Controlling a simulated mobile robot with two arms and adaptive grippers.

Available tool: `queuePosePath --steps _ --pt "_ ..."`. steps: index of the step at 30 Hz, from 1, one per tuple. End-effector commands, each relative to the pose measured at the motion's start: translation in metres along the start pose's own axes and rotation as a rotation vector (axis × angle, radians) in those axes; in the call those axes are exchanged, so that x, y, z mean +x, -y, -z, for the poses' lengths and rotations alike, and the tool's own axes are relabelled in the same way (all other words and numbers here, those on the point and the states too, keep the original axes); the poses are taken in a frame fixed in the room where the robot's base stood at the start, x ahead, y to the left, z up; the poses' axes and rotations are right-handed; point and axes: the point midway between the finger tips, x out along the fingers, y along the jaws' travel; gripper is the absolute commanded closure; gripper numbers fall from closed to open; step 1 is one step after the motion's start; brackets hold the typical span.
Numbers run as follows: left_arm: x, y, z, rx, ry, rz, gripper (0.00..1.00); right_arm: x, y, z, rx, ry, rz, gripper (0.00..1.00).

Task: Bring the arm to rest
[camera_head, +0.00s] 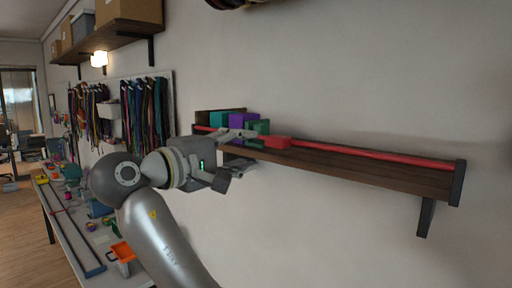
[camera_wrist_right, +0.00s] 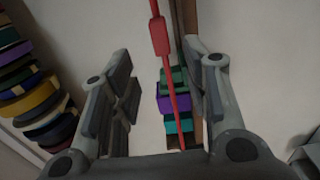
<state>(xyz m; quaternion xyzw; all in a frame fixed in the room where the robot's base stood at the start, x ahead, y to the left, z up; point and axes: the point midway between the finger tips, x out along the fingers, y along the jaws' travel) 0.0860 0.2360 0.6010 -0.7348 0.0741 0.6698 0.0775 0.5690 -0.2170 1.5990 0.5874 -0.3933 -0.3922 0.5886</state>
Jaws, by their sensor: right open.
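My right gripper (camera_head: 243,157) is in the middle of the head view, in front of the left part of a wooden wall shelf (camera_head: 380,176). Its fingers are apart with nothing gripped; the right wrist view shows the open gripper (camera_wrist_right: 158,65) too. A red bar (camera_head: 370,153) runs along the shelf, with a red block (camera_head: 277,142) on it just right of the gripper. In the right wrist view the red bar (camera_wrist_right: 170,85) and red block (camera_wrist_right: 159,36) appear between the open fingers. I cannot tell their distance from the fingers.
Teal, purple (camera_head: 242,121) and green (camera_head: 259,127) boxes stand on the shelf beside the gripper. Cords (camera_head: 147,115) hang on the wall at left. A workbench (camera_head: 75,243) with tools and an orange bin (camera_head: 122,251) stands below left. The wall space below the shelf is clear.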

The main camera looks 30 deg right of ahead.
Motion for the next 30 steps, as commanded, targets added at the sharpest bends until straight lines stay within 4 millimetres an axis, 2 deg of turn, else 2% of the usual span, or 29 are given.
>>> queuePosePath --steps 6,20,23,25,29,30 --pt "0.0 0.0 0.0 0.0 0.0 0.0 0.47 -0.011 0.0 0.0 -0.001 0.002 0.001 0.57" --pt "0.001 0.0 0.0 0.0 0.0 0.0 0.47 -0.009 0.005 0.003 -0.008 -0.003 0.001 0.57" --pt "0.006 0.0 0.0 0.001 0.0 0.0 0.47 -0.002 0.029 0.02 -0.045 -0.03 0.001 0.57" --pt "0.011 0.0 -0.001 0.001 0.0 0.0 0.47 0.007 0.059 0.041 -0.088 -0.07 0.003 0.57" --pt "0.023 -0.001 -0.002 0.001 0.0 0.0 0.47 0.024 0.142 0.086 -0.18 -0.177 0.03 0.57" --pt "0.026 -0.001 -0.002 0.0 0.0 0.0 0.47 0.029 0.17 0.099 -0.203 -0.212 0.045 0.57"
